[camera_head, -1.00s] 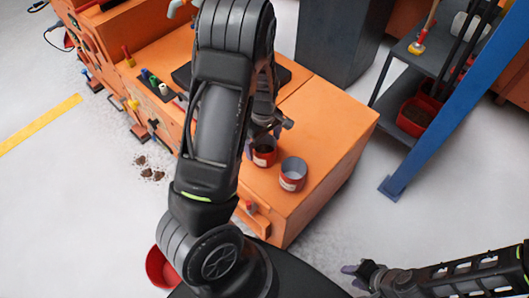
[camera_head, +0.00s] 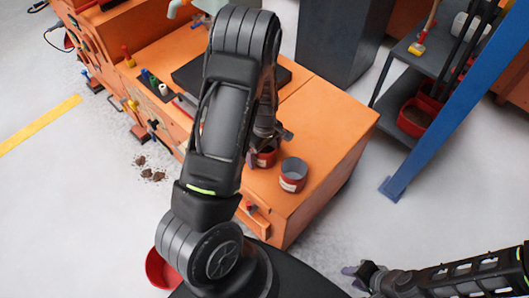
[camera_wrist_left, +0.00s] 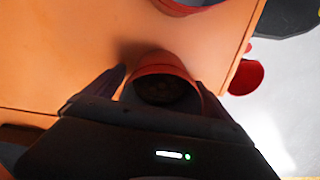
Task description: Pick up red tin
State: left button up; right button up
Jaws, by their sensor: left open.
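Two red tins stand on the orange bench top (camera_head: 325,112). One red tin (camera_head: 266,159) is mostly hidden behind my left gripper in the head view. In the left wrist view this tin (camera_wrist_left: 164,70) has a dark filling and sits between the two fingers. My left gripper (camera_wrist_left: 161,82) is open around it, and I cannot tell whether the fingers touch it. The other red tin (camera_head: 292,176) stands upright just to the right, grey and seemingly empty inside. My right gripper (camera_head: 357,273) is low at the right over the floor, apart from the tins; its jaws are unclear.
A red container (camera_head: 160,270) is partly hidden beneath my left arm. A blue post (camera_head: 432,115) and a grey shelf (camera_head: 392,108) with a red bin (camera_head: 414,116) stand at the right. Dark crumbs (camera_head: 150,172) lie on the floor at the left.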

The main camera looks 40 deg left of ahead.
pick_arm(q)
jog(key=shift+c, duration=0.4)
grip_shut()
dwell(0.9)
